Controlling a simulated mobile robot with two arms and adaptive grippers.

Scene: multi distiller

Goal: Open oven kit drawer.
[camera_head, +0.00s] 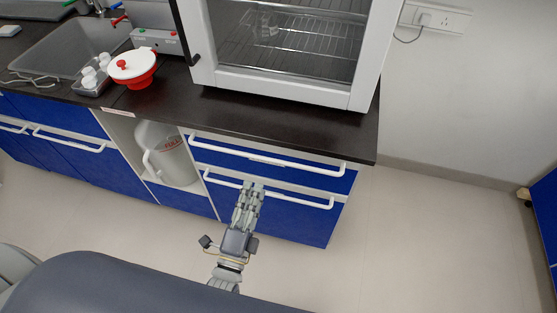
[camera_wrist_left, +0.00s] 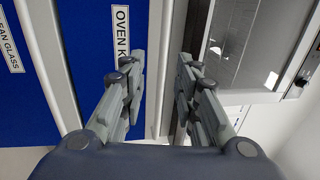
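The oven kit drawer (camera_wrist_left: 108,70) shows in the left wrist view as a blue front with a partly covered "OVEN K" label. In the head view it appears to be the upper blue drawer (camera_head: 225,156) under the oven, closed, with a long white bar handle (camera_head: 310,164). My left gripper (camera_head: 253,187) is in front of the drawers, its tips overlapping the lower handle in the picture. In the left wrist view its fingers (camera_wrist_left: 155,68) are apart with a pale vertical strip between them; contact cannot be told. My right gripper is out of view.
The lower drawer (camera_head: 285,208) has its own white handle (camera_head: 319,204); a "CLEAN GLASS" label (camera_wrist_left: 10,42) shows beside the oven kit front. A white oven (camera_head: 290,84) stands on the dark counter (camera_head: 300,115). A jug (camera_head: 168,152) sits in an open bay. The floor right is clear.

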